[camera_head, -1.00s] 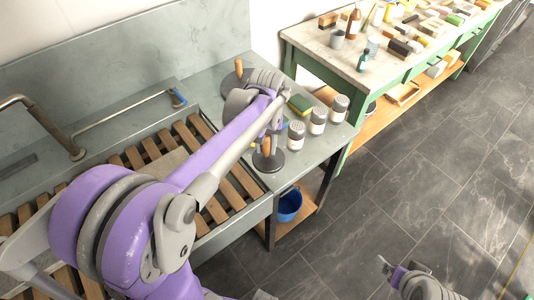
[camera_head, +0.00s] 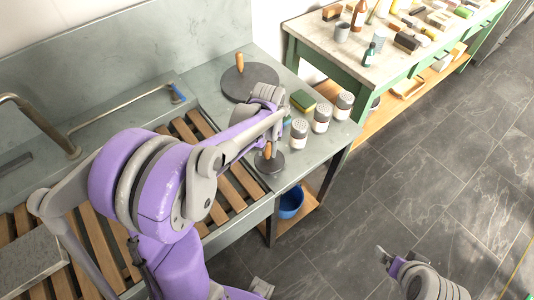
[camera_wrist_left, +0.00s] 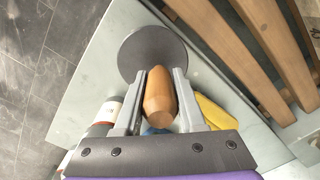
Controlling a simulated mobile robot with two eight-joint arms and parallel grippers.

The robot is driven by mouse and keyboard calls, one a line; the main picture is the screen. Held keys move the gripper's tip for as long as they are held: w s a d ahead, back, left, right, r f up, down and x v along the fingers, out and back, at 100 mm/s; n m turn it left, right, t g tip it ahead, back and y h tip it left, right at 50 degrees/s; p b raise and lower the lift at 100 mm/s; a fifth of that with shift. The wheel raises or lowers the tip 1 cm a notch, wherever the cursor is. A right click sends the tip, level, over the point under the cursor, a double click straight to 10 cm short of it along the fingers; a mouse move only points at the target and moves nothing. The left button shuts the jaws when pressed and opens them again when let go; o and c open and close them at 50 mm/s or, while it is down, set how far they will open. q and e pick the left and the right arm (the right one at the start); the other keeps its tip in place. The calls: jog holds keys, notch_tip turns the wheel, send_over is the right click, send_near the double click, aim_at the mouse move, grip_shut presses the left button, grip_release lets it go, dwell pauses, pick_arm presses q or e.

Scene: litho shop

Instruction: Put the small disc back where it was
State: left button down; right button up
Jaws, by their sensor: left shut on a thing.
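The small disc (camera_head: 270,164) is dark grey and round, with an upright wooden handle (camera_head: 268,150). It is at the front of the grey-green counter, near the slatted sink. My left gripper (camera_head: 267,143) is above it, shut on the handle. In the left wrist view the handle (camera_wrist_left: 160,98) sits between the two fingers of the gripper (camera_wrist_left: 160,78), with the disc (camera_wrist_left: 150,48) beyond. I cannot tell whether the disc touches the counter. My right gripper (camera_head: 386,259) is low over the floor at the right, and its jaws are too small to read.
A larger dark disc (camera_head: 236,84) with a wooden handle lies further back on the counter (camera_head: 205,85). Several shakers (camera_head: 321,118) and a green-yellow sponge (camera_head: 303,101) stand to the right. A wooden slatted rack (camera_head: 243,178) covers the sink. A blue bucket (camera_head: 291,203) is below.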

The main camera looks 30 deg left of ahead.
pick_arm(q)
jog(key=shift+f, duration=1.05)
jog(key=shift+f, duration=0.2)
jog(key=c, duration=0.5)
grip_release()
jog(key=shift+r, duration=0.1)
